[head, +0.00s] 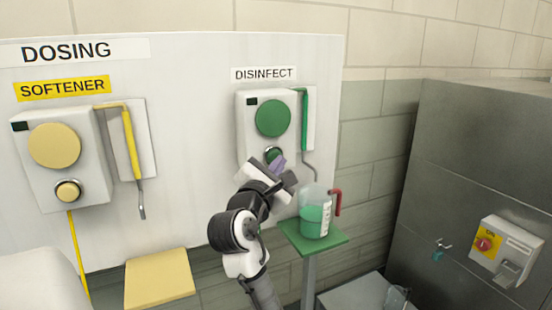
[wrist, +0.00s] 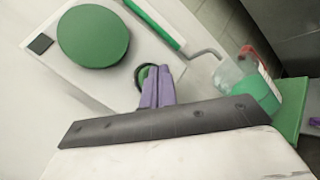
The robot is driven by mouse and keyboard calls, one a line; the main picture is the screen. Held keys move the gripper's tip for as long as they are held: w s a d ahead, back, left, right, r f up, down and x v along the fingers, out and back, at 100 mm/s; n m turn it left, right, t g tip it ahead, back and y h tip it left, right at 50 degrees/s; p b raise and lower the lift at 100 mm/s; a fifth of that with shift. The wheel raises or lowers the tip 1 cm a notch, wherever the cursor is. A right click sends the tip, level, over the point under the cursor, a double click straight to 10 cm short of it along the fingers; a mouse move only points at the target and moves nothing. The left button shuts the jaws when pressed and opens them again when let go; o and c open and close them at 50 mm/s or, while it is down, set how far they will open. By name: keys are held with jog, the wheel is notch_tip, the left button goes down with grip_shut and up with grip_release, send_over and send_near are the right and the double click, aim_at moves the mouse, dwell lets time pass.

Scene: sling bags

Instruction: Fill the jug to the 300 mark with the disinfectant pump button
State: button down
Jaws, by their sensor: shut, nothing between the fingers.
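The disinfectant pump (head: 256,110) hangs under the DISINFECT label, with a large green disc and a small green button (head: 274,153) below it. The button is partly hidden behind my fingers in the wrist view (wrist: 146,74). My gripper (head: 277,165) is shut and empty, its purple fingertips (wrist: 160,82) at the button; I cannot tell whether they press it. The clear jug (head: 313,195) with a red handle stands upright under the pump's spout (head: 312,172). Green liquid (head: 313,222) fills roughly its lower half. Its marks are too small to read. The jug also shows in the wrist view (wrist: 232,72).
The jug stands on a green shelf (head: 332,246). The softener pump (head: 62,160) with its yellow disc and button is at left, above an empty yellow shelf (head: 160,278). A grey cabinet (head: 480,150) with a switch box (head: 505,250) is at right.

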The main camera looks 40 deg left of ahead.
jog(key=shift+w+a, duration=0.2)
jog(key=shift+a, duration=0.2)
dwell(0.3)
jog(key=shift+s+d+p, duration=0.35)
jog(key=shift+d+p, duration=0.05)
jog(key=shift+d, duration=0.45)
jog(key=d, duration=0.1)
jog(key=s+d, duration=0.1)
jog(key=d, duration=0.1)
jog(key=s+d, duration=0.1)
jog(key=shift+d+p, duration=0.3)
jog(key=shift+p, duration=0.1)
dwell(0.5)
